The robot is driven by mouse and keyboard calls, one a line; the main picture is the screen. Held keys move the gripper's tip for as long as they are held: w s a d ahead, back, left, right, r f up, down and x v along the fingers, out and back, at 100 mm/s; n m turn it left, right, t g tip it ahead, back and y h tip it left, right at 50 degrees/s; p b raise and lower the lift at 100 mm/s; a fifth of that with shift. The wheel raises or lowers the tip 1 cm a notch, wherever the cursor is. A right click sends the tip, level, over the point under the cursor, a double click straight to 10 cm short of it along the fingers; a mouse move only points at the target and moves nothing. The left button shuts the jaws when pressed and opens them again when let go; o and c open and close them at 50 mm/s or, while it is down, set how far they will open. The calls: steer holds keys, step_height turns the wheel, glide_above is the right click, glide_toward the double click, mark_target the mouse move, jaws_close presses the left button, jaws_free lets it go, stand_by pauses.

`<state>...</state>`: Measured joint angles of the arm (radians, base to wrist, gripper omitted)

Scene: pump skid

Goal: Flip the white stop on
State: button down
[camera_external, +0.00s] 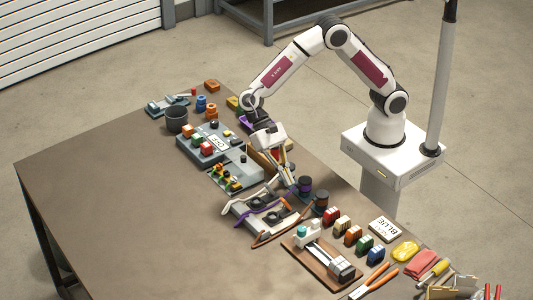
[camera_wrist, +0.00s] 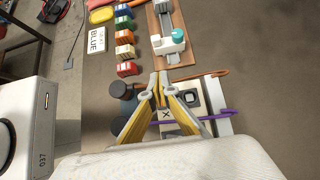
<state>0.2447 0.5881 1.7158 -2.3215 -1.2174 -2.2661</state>
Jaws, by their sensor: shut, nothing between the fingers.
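My gripper (camera_external: 291,180) points down over the middle of the table, beside the grey fixture. In the wrist view my gripper (camera_wrist: 158,92) has its yellow-sided fingers together at the tips, with nothing between them. The grey fixture (camera_external: 240,217) carries dark square parts and lies under and beside the fingers; a dark square (camera_wrist: 191,98) and an X label show in the wrist view. I cannot tell for sure which part is the white stop. A white block with a teal knob (camera_wrist: 172,42) sits on a rail, apart from my gripper; it also shows in the external view (camera_external: 306,234).
A purple cable (camera_wrist: 215,116) and an orange-brown cable (camera_wrist: 205,75) cross near the fixture. Dark round cans (camera_external: 305,185) stand close to my fingers. Several coloured blocks (camera_external: 351,235) and a BLUE card (camera_external: 385,229) line the near right. The table's left side is clear.

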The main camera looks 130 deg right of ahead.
steer(key=x, duration=0.7)
steer(key=a+r+x, duration=0.1)
steer(key=x, duration=0.3)
steer(key=shift+a, duration=0.95)
steer(key=a, duration=1.1)
steer(key=shift+a, duration=0.25)
steer(key=shift+d, duration=0.15)
